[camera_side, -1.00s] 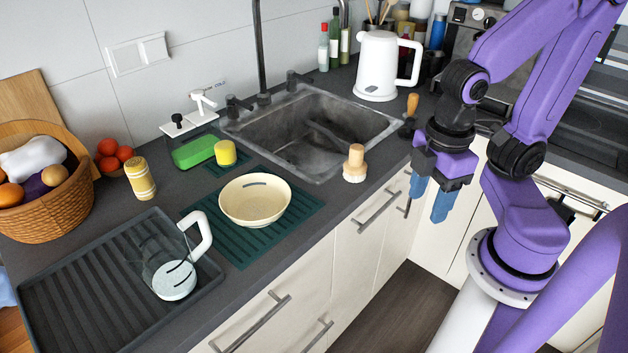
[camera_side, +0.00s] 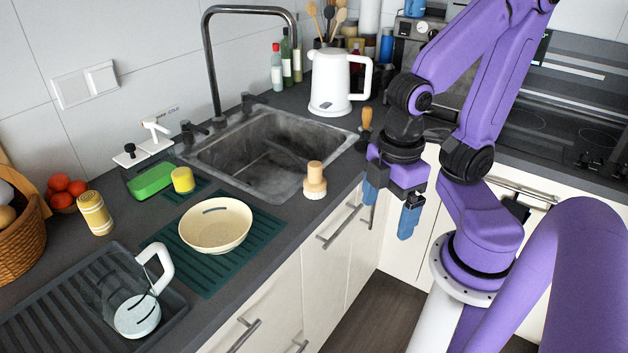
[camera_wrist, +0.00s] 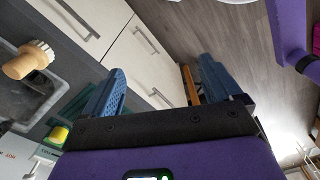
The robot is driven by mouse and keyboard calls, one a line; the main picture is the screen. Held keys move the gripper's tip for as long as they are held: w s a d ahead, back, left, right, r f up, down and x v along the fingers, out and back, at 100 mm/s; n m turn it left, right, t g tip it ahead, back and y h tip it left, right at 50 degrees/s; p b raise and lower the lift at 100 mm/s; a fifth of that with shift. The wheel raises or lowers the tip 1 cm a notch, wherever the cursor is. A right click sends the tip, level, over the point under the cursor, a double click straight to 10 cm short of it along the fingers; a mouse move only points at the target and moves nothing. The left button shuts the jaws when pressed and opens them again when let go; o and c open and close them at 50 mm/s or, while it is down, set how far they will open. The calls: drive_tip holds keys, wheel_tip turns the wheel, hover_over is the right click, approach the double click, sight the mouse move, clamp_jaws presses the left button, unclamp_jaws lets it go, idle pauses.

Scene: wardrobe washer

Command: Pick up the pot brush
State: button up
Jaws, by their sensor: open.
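The pot brush (camera_side: 315,180) has a short wooden handle and pale bristles. It stands upright, handle up, on the counter between the sink and the front edge. It also shows at the left of the wrist view (camera_wrist: 30,60). My gripper (camera_side: 388,208) is open and empty, with blue fingers pointing down. It hangs in front of the counter's edge, to the right of the brush and apart from it. In the wrist view both fingers of my gripper (camera_wrist: 158,88) are spread over the cabinet fronts and floor.
The sink (camera_side: 265,150) lies behind the brush, and a cream bowl (camera_side: 215,225) sits on a green mat to its left. A white kettle (camera_side: 335,85) stands behind. Another wooden-handled item (camera_side: 366,118) is near my gripper.

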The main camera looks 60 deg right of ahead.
drive_tip(key=shift+w, duration=0.1)
wheel_tip(320, 180, up, 6)
drive_tip(key=m, duration=3)
hover_over(317, 164)
wheel_tip(317, 164, down, 12)
drive_tip(key=shift+a+r, duration=0.1)
drive_tip(key=shift+r, duration=0.1)
drive_tip(key=shift+w+f, duration=0.2)
drive_tip(key=shift+f, duration=2.7)
